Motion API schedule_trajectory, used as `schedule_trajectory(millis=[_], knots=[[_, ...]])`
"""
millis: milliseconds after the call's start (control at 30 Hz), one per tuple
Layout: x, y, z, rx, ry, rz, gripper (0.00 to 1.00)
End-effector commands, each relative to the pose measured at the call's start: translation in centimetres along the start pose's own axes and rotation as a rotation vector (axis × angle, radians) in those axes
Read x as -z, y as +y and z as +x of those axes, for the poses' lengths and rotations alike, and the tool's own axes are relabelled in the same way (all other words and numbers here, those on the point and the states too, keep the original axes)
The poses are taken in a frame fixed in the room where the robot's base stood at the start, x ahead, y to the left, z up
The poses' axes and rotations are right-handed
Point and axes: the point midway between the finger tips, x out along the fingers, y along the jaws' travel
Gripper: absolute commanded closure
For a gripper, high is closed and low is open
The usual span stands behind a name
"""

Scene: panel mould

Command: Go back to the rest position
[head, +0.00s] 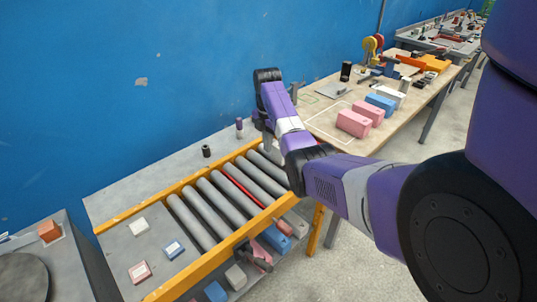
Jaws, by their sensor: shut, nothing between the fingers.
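My purple arm reaches in from the right over the end of the roller conveyor (215,205). Its black wrist joint stands up against the blue wall. My gripper (267,140) hangs below that wrist, small and partly hidden behind my forearm, near the far end of the rollers. It is shut and holds nothing that I can see. I cannot tell its exact height above the conveyor.
A wooden table (345,85) at right bears pink blocks (353,123), a blue block (380,103) and tools. A grey bench (120,205) bears a black cylinder (206,151). Yellow rails (215,258) edge the conveyor. A blue wall (120,80) stands behind.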

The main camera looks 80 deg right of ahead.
Motion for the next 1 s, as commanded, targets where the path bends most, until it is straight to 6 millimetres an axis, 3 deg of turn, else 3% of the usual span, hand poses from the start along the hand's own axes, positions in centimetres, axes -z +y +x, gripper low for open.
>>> schedule_trajectory(millis=[367, 533, 633, 800, 867, 1000], knots=[[0.0, 0.0, -0.9, 0.001, 0.001, 0.001, 1.0], [-0.4, 0.7, -0.9, -0.03, -0.013, 0.09, 1.0], [-1.5, 3.0, -1.6, -0.133, -0.05, 0.216, 1.0], [-3.8, 8.0, -4.9, -0.425, -0.098, 0.461, 1.0], [-3.6, 9.1, -5.2, -0.52, -0.092, 0.536, 1.0], [-1.2, 11.2, -4.9, -0.735, -0.033, 0.689, 1.0]])
